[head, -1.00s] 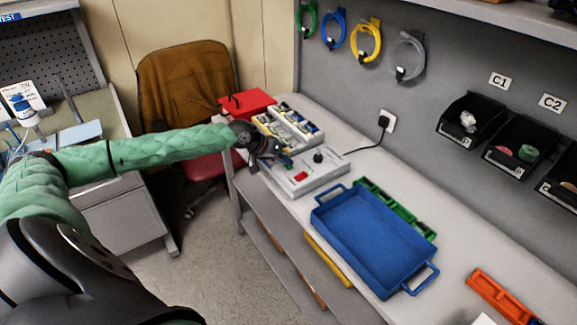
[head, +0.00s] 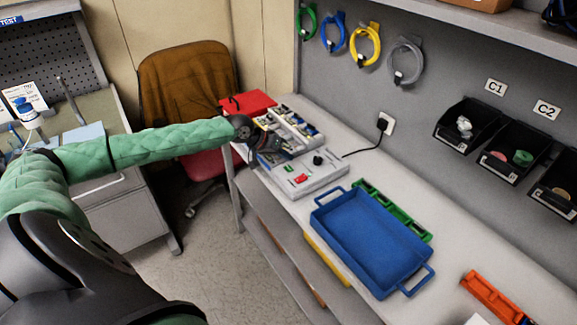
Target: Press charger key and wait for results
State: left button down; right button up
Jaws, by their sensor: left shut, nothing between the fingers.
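The charger is a light grey box (head: 322,180) on the bench, with a black knob (head: 317,160) on top. A small green key (head: 289,168) and a red patch (head: 300,178) show on its top face. My left gripper (head: 279,160) is shut and empty, over the far left part of the charger, just behind the green key. I cannot tell whether its fingertips touch the charger. My right gripper is not in view.
A tray of parts (head: 298,130) and a red box (head: 248,103) stand behind the charger. A blue tray (head: 372,240) stands in front, beside a green rack (head: 395,208). A black cable runs to the wall socket (head: 386,123). Black bins (head: 470,122) hang on the wall.

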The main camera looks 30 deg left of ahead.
pick_arm(q)
jog(key=shift+r+p, duration=1)
jog(key=shift+r, duration=0.6)
